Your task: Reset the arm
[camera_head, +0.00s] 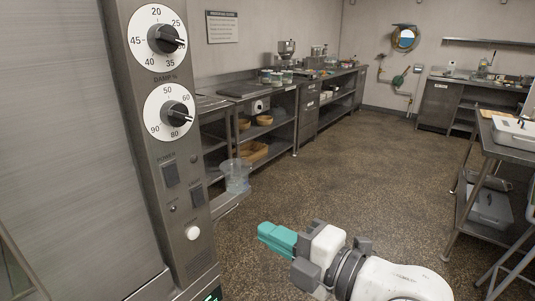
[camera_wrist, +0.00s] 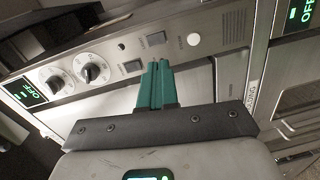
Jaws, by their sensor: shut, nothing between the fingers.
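My gripper (camera_head: 266,231) shows in the head view at the lower middle, its teal fingers pointing left toward the tall steel cabinet's control panel. It also shows in the wrist view (camera_wrist: 160,66), with both teal fingers together and nothing between them. My white and grey arm reaches in from the lower right of the head view. The gripper is held in the air above the speckled floor, apart from the panel as far as I can tell.
The control panel (camera_head: 157,130) with two dials, switches and a white button stands close at left. A clear container (camera_head: 236,176) sits beyond it. Steel counters (camera_head: 265,92) line the back wall. A steel table (camera_head: 512,150) stands at right. The middle floor (camera_head: 350,170) is clear.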

